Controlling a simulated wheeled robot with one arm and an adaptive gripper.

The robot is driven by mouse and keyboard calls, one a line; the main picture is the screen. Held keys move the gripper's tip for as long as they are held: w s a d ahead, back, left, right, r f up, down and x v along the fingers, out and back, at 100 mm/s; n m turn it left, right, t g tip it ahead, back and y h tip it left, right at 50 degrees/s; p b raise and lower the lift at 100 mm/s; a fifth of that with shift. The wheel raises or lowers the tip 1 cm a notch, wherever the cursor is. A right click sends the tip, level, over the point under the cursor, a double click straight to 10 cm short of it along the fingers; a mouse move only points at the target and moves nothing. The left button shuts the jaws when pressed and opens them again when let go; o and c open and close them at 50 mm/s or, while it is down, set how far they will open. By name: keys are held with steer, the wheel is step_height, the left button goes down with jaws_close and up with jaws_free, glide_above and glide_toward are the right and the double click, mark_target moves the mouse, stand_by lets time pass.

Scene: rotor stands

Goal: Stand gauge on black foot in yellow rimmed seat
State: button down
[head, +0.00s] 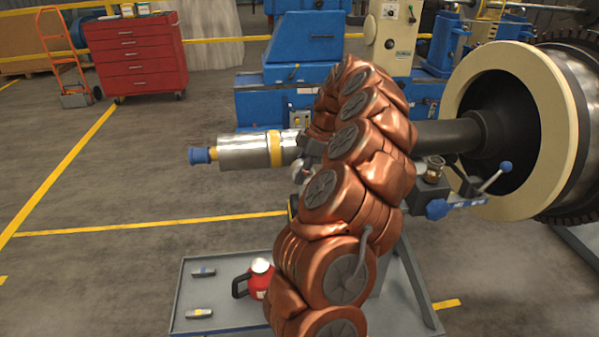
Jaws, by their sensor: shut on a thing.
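My gripper (300,172) shows only in part, as dark grey pieces at the left edge of my copper-coloured arm, close to the rotor shaft. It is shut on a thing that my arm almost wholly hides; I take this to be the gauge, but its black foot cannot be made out. A small dark piece with a yellowish edge (292,206) shows just below the gripper. I cannot tell whether it is part of the gauge or of the yellow rimmed seat. No yellow rimmed seat is clearly in view.
A silver shaft end (243,152) with a blue tip lies level behind my arm. A large rotor (507,128) is at right, near a support with blue handles (437,208). A grey tray (228,262) holds a red jug (258,282) and small items.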

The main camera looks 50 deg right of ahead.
steer(key=c, duration=0.8)
jaws_free()
steer(key=shift+o, duration=0.2)
steer(key=shift+b+v, duration=0.95)
steer(key=shift+v, duration=3.85)
steer(key=shift+p+v, duration=0.95)
steer(key=shift+v, duration=0.3)
steer(key=shift+a, duration=0.1)
